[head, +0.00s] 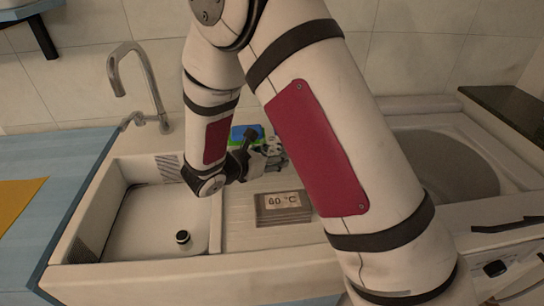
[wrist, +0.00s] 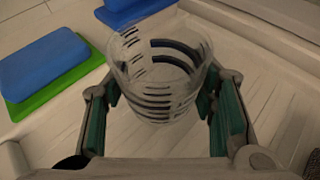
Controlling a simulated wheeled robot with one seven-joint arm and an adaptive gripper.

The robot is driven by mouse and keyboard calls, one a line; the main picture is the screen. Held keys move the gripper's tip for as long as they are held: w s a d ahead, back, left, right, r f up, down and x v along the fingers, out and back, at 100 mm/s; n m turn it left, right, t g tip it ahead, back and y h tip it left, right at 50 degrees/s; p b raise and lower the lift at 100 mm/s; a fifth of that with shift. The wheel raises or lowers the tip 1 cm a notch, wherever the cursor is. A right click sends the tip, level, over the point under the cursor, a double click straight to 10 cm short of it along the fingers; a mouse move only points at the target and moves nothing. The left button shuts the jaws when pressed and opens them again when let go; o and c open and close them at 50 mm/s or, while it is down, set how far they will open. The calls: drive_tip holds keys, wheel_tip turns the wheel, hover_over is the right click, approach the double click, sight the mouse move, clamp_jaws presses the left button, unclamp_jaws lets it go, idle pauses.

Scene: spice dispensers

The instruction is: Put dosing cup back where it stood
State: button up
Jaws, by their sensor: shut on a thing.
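The dosing cup is a clear cup (wrist: 160,75) with dark measuring lines, seen from above in the wrist view. My gripper (wrist: 160,100) is around it, with a green-padded finger on each side, and is shut on it. The cup looks upright. I cannot tell whether its base touches the pale ribbed surface below. In the head view my gripper (head: 274,154) is over the draining area beside the sink, partly hidden by my arm. The cup is hard to make out there.
A blue sponge on a green one (wrist: 45,65) lies left of the cup, and another blue piece (wrist: 125,10) lies behind it. A grey block marked "60 °C" (head: 283,207) stands nearer the front. The sink basin (head: 140,225) is left, with a tap (head: 145,85) behind it.

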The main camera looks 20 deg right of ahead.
drive_tip(key=shift+f, duration=0.3)
drive_tip(key=shift+f+b, duration=0.35)
drive_tip(key=shift+f, duration=0.05)
drive_tip(key=o, duration=1.1)
drive_tip(key=shift+o, duration=0.8)
drive_tip(key=shift+s+f, duration=0.1)
